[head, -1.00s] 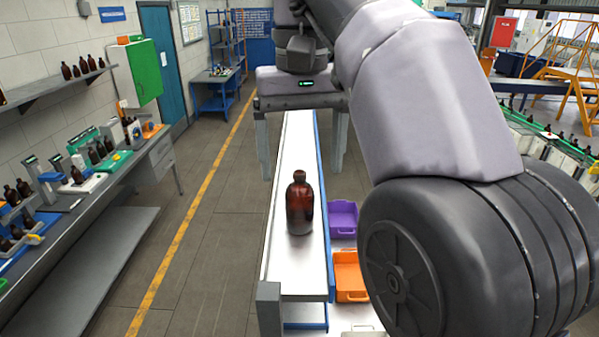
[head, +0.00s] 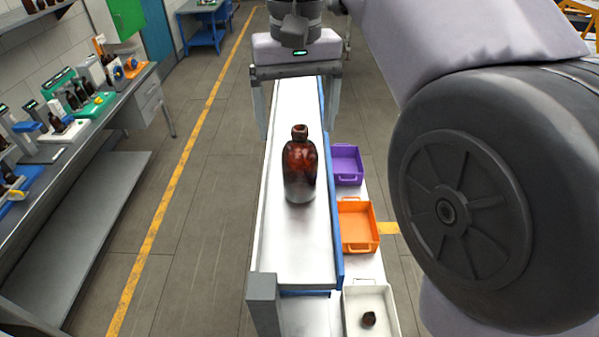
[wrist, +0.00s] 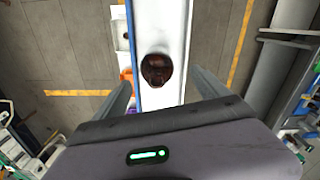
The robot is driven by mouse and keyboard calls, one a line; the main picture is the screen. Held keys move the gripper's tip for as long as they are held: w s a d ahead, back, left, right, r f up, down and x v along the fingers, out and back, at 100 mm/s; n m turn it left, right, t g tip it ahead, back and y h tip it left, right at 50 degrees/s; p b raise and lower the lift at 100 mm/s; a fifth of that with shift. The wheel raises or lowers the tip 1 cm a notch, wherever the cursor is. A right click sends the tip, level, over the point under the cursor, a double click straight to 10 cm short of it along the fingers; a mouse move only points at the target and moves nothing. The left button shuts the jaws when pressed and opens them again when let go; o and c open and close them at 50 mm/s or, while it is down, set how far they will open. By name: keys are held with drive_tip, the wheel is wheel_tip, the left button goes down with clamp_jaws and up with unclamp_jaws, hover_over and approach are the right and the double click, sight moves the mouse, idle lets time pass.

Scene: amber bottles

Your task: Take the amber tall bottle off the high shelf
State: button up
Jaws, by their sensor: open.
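In the wrist view the bottle (wrist: 156,70) shows from above, as a dark round shape on the white shelf (wrist: 163,22). My gripper (wrist: 160,92) is open, with one finger on each side of the shelf in that view. The bottle appears between the fingers and nothing is held.
Below the shelf's right side are a purple tray (head: 346,165), an orange tray (head: 357,226) and a white tray (head: 370,312) with a small dark bottle (head: 368,319) in it. A workbench (head: 75,140) with bottles and devices runs along the left. The floor between is clear.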

sight(300, 153)
drive_tip(key=shift+w+f, duration=0.2)
drive_tip(key=shift+f, duration=0.3)
drive_tip(key=shift+w+f, duration=0.2)
drive_tip(key=shift+f, duration=0.65)
drive_tip(key=f, duration=0.1)
drive_tip(key=f+b, duration=0.1)
drive_tip(key=s+f, duration=0.1)
drive_tip(key=f, duration=0.1)
drive_tip(key=shift+d+b, duration=0.25)
drive_tip(key=shift+b, duration=0.05)
drive_tip(key=shift+w+f, duration=0.15)
drive_tip(key=shift+f, duration=0.1)
drive_tip(key=shift+w, duration=0.25)
drive_tip(key=shift+s, duration=0.2)
drive_tip(key=c, duration=1.6)
